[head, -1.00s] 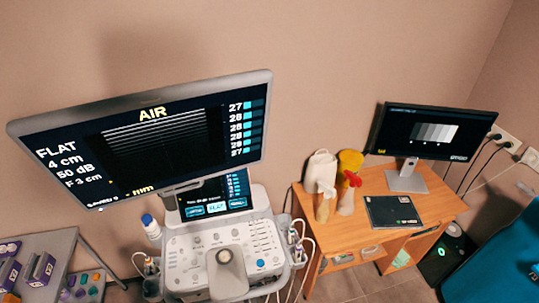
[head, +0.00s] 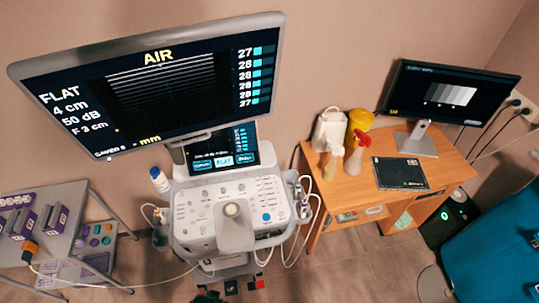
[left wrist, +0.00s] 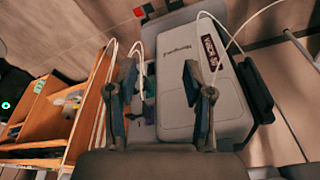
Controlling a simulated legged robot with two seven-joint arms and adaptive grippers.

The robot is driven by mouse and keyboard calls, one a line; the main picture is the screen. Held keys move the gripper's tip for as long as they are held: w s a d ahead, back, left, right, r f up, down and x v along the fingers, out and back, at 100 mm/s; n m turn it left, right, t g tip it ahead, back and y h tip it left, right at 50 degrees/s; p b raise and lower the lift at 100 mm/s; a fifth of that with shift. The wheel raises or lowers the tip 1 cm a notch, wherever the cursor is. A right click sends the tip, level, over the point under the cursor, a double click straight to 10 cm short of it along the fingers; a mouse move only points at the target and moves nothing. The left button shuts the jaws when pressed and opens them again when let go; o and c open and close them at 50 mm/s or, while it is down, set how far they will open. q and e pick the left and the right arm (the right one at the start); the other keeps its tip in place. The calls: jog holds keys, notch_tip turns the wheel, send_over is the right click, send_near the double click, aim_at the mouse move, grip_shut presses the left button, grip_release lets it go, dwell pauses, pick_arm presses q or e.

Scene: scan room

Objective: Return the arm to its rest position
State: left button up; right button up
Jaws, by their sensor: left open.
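My left gripper (left wrist: 159,75) shows in the left wrist view with its two fingers spread apart and nothing between them. Behind the fingers is a grey equipment housing (left wrist: 188,72) with a dark label, with white cables beside it. I cannot tell the distance between the fingers and the housing. I cannot make out either arm clearly in the head view. My right gripper is in neither view.
The ultrasound console (head: 192,215) stands in the middle under a large screen reading AIR (head: 160,85). A wooden desk (head: 440,170) with a monitor (head: 440,95) and bottles is right. A grey cart (head: 65,268) is left. Cables hang around the console.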

pick_arm(q)
jog(key=s+a+f+g+b, duration=0.1)
jog(key=s+f, duration=0.3)
jog(key=f, duration=0.5)
jog(key=s+f+b, duration=0.1)
jog(key=s+f, duration=0.2)
jog(key=f, duration=0.5)
jog(key=s+a+f+b, duration=0.1)
jog(key=s+a+f, duration=0.1)
jog(key=s+f, duration=0.8)
jog(key=s, duration=0.3)
jog(key=shift+s+a+f+g, duration=0.15)
jog(key=shift+a+f+g, duration=0.1)
jog(key=shift+g, duration=0.15)
jog(key=shift+c, duration=0.9)
jog(key=shift+d, duration=0.1)
